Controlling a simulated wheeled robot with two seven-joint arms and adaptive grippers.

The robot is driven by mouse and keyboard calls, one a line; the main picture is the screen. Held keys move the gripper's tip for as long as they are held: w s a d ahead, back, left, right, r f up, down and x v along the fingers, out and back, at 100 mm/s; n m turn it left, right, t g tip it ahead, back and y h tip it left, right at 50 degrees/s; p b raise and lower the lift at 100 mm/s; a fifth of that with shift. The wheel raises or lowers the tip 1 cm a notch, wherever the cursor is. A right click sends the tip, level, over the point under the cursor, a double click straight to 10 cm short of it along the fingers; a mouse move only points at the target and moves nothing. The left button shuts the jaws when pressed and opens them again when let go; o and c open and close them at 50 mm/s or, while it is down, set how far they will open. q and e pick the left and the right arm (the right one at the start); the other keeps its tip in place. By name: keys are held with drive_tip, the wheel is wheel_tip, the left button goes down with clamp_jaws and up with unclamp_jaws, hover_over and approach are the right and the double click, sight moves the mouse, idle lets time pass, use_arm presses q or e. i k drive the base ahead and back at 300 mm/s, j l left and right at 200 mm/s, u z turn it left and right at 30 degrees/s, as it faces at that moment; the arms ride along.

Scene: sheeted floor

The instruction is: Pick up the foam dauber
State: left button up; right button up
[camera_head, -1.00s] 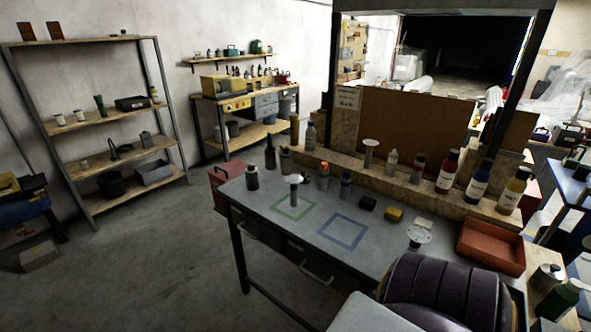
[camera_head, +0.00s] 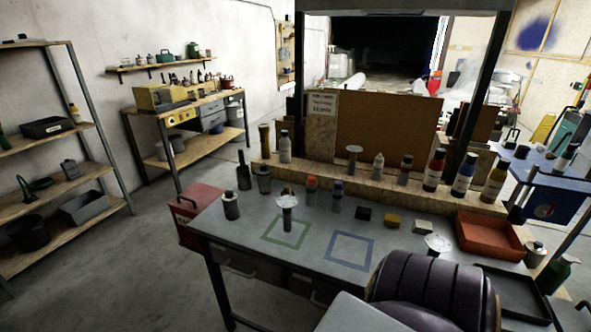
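I cannot tell for sure which item is the foam dauber. A pale disc-topped piece on a stem (camera_head: 287,213) stands upright at the back edge of the green square outline on the grey workbench (camera_head: 320,225). A similar disc-topped piece (camera_head: 354,160) stands on the wooden ledge behind. Another white disc-topped piece (camera_head: 437,244) stands at the bench's right front, its lower part hidden by a dark rounded shape. Neither of my grippers is in view.
The blue square outline (camera_head: 350,251) is empty. Small bottles (camera_head: 311,188), a black block (camera_head: 363,213) and a yellow block (camera_head: 393,219) stand near the ledge. A red tray (camera_head: 488,236) lies right. A red box (camera_head: 199,212) stands at the left end.

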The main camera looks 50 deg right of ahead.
sight(287, 188)
drive_tip(key=i+z, duration=0.5)
drive_tip(key=i+j+z, duration=0.25)
drive_tip(key=z, duration=0.25)
drive_tip(key=i+j+z, duration=0.35)
drive_tip(key=z, duration=0.15)
